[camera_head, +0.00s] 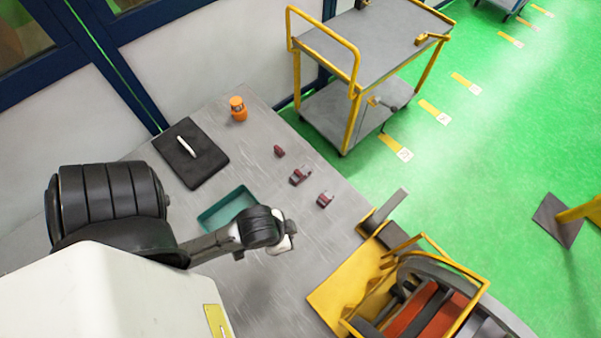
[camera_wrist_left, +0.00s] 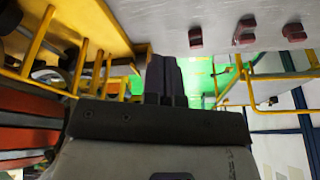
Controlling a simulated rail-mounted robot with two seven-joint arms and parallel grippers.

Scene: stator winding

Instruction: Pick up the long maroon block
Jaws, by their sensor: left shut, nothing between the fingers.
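Three small maroon pieces lie in a slanting row on the grey table: a plain maroon block (camera_head: 279,151), a middle piece (camera_head: 300,176) and a near piece (camera_head: 325,199). The latter two show grey parts as well. I cannot tell for sure which is the long maroon block. They also show along the top of the left wrist view, the closest maroon piece (camera_wrist_left: 196,37) lying to the right of the fingers. My left gripper (camera_wrist_left: 165,77) is shut and empty, its dark fingers together. In the head view my left wrist is below the row, apart from it. My right gripper is not in view.
A teal tray (camera_head: 212,219) sits beside my left arm. A black mat (camera_head: 181,165) with a white item and an orange container (camera_head: 238,109) are at the back. A yellow machine (camera_head: 345,290) stands at the right, and a yellow-framed cart (camera_head: 345,125) stands beyond the table.

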